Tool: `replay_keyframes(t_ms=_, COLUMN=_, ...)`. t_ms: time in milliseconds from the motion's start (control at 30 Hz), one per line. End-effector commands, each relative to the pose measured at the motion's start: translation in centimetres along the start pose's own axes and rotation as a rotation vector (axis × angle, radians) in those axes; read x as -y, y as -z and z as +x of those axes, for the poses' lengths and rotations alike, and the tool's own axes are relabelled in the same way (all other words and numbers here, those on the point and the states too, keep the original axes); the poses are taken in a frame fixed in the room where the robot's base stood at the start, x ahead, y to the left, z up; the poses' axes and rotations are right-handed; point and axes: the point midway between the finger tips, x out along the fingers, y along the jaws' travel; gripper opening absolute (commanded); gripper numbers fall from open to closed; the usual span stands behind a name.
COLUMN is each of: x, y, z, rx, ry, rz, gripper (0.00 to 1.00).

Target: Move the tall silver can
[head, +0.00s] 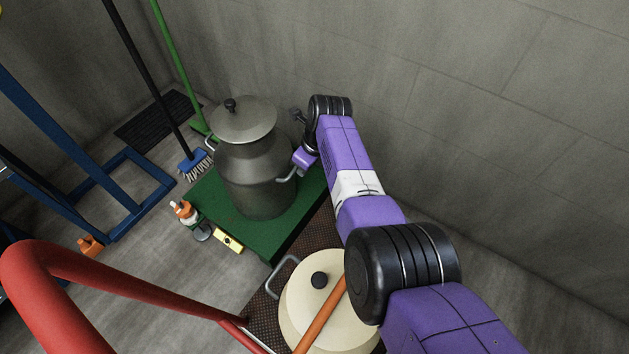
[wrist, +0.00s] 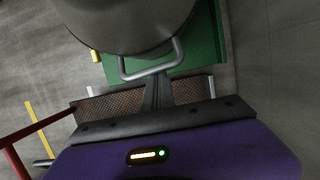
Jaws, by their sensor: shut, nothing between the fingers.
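The tall silver can (head: 256,172) is a grey metal churn with a lid and black knob. It stands upright on a green platform (head: 262,240) by the wall. One side handle (head: 290,174) faces right and also shows as a metal loop in the wrist view (wrist: 150,72). My gripper (wrist: 160,86) is at this handle, its narrow fingers together with nothing held. The fingertips seem to meet or pass under the handle bar; I cannot tell whether they touch it.
A cream lidded pot (head: 322,308) stands on a brown mesh surface (head: 262,318) in front, below my arm. A red rail (head: 120,290) crosses the lower left. Brooms (head: 196,165), a spray bottle (head: 184,211) and a blue frame (head: 110,215) are left. The wall is close on the right.

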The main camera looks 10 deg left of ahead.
Motion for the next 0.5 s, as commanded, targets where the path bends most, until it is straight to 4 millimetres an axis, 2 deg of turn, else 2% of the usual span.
replay_keyframes(t_ms=33, x=0.0, y=-0.6, z=0.7, rx=0.005, ry=0.001, rz=-0.002, gripper=0.0)
replay_keyframes(t_ms=167, x=0.0, y=-1.7, z=1.1, rx=0.005, ry=0.0, rz=-0.001, gripper=0.0)
replay_keyframes(t_ms=500, x=-0.1, y=-3.8, z=1.2, rx=0.004, ry=0.001, rz=-0.001, gripper=0.0)
